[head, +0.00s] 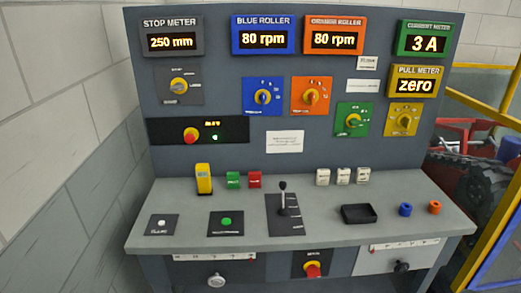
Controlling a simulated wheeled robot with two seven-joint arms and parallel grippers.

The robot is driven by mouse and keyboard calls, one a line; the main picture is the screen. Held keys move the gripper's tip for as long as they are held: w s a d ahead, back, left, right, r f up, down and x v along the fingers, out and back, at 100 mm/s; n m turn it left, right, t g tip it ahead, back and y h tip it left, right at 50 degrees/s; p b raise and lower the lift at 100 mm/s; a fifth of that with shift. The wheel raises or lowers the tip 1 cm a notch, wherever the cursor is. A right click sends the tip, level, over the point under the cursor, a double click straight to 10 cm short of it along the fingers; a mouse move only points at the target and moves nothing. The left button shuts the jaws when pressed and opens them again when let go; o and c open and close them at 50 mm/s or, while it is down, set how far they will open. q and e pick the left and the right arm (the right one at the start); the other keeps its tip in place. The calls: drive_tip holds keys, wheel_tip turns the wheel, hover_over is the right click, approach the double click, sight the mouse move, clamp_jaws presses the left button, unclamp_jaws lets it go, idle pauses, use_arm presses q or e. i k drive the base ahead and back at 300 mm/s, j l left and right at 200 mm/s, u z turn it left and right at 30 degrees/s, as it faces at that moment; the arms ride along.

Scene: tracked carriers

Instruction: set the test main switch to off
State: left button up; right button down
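A red rotary handle on a yellow base (313,270) sits on a dark plate under the desk's front edge; its label is too small to read surely. A second red knob with yellow around it (191,135) is on a black panel (230,130) on the upright board, beside small yellow lit text and a green light (214,136). I cannot tell from the labels which of the two is the test main switch, or its set position. Neither of my grippers is in view.
The grey desk (350,230) carries a black lever (283,198), a black tray (358,214), coloured blocks, and blue and orange rings. Displays read 250 mm, 80 rpm twice, 3 A and zero. A wall stands left; a yellow frame (490,240) and a tracked vehicle stand right.

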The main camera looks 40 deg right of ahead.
sight(313, 271)
drive_tip(key=z, duration=1.7)
drive_tip(key=k, duration=0.05)
